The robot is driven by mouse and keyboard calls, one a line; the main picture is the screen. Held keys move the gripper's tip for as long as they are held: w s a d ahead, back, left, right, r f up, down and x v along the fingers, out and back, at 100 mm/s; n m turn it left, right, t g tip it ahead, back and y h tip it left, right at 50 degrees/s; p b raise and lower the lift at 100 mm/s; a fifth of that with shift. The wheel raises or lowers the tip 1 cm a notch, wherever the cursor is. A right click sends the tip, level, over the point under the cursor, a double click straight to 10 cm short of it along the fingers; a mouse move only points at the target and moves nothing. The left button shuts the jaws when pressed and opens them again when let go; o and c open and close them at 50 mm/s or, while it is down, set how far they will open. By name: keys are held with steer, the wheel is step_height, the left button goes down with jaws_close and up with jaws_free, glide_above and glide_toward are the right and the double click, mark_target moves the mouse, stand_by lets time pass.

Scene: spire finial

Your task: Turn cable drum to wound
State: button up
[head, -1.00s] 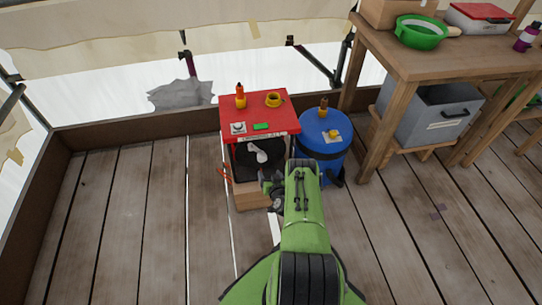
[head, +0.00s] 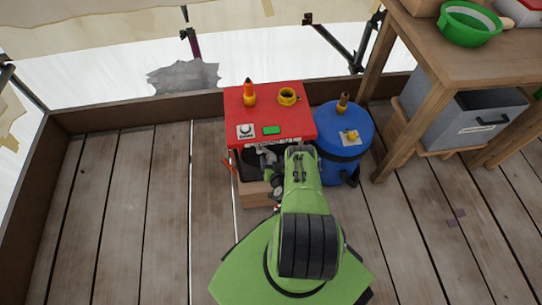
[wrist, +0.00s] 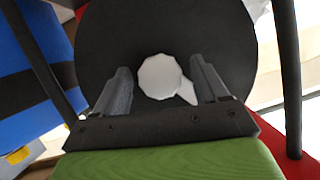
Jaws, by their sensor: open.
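The cable drum is a black disc (wrist: 200,28) with a pale, many-sided hub knob (wrist: 160,78) and a short pointed tab. In the wrist view the tab points toward the lower right. My gripper (wrist: 160,72) is open, its two dark fingers on either side of the knob with a gap visible at each side. I cannot tell how deep the fingertips reach along the knob. In the head view the drum (head: 249,160) sits under the red-topped stand (head: 268,112), mostly hidden by my arm and gripper.
A blue barrel (head: 343,150) stands close at the right. A wooden table (head: 440,60) is further right. The floor at left is clear.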

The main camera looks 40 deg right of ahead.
steer(key=shift+c, duration=0.5)
jaws_close()
steer(key=shift+r, duration=0.1)
